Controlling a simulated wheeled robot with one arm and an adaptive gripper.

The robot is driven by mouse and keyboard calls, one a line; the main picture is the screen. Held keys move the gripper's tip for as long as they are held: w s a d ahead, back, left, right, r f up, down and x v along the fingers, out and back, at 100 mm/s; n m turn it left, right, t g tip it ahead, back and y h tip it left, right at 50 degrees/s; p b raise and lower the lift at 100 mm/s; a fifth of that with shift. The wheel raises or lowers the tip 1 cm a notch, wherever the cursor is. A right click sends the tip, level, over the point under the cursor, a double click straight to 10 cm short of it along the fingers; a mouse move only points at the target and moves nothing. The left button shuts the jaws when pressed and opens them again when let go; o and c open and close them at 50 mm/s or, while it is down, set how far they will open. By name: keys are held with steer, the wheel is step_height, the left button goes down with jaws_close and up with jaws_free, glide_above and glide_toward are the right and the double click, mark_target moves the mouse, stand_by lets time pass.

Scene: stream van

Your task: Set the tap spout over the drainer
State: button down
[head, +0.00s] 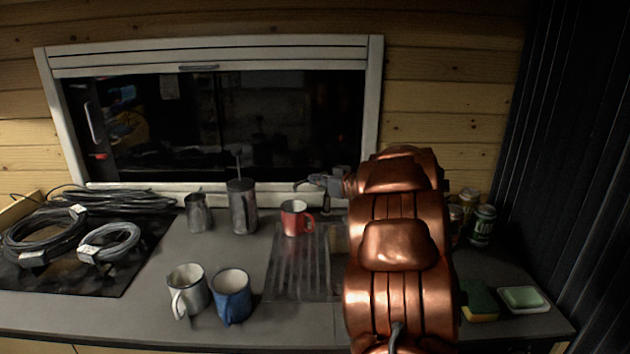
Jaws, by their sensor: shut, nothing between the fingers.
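The drainer (291,283) is a ribbed metal panel set in the grey worktop, left of my copper-coloured arm. A red mug (293,217) stands at its back end. My gripper (299,184) reaches left from behind my arm, above the back of the worktop near the window sill. It is shut and empty. A small upright dark piece (327,203) shows just below the gripper and may be part of the tap. I cannot make out the spout or which way it points. My arm hides most of the sink right of the drainer.
A white mug (187,290) and blue mug (232,296) stand left of the drainer. A metal canister (241,207) and jug (198,213) stand behind. Coiled cables (45,235) lie far left. Cans (482,226), a sponge (480,301) and a soap dish (523,299) are right.

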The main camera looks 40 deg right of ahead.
steer(key=s+r+p, duration=0.1)
steer(key=s+r, duration=0.1)
steer(key=s, duration=1.1)
steer(key=shift+s+d+r, duration=0.3)
steer(key=shift+s+r, duration=0.05)
steer(key=shift+s, duration=0.05)
steer(key=w+r+m+g+h+p, duration=0.1)
steer(key=w+r+m+g+h, duration=0.15)
steer(key=w+r+h, duration=0.35)
steer(key=s+a+f+m+g+y, duration=0.1)
steer(key=s+a+f+g, duration=0.3)
steer(key=a, duration=0.4)
steer(key=s+a+f+g+p, duration=0.1)
steer(key=s+a+f+g, duration=0.1)
steer(key=s+a+f, duration=0.45)
steer(key=s+a+f+m+g+y, duration=0.1)
steer(key=s+a+f+g, duration=0.25)
steer(key=s+a, duration=0.45)
steer(key=s+a+f+n+g+y, duration=0.1)
steer(key=s+a+n+g+y, duration=0.1)
steer(key=s+a, duration=0.5)
steer(key=s+a+f+n+g+y, duration=0.1)
steer(key=s+a+f+n+g, duration=0.1)
steer(key=s+a, duration=0.5)
steer(key=a+g, duration=0.1)
steer(key=a, duration=0.4)
steer(key=shift+s+g+y+p, duration=0.15)
steer(key=shift+g+y+p, duration=0.15)
steer(key=shift+y+p, duration=0.1)
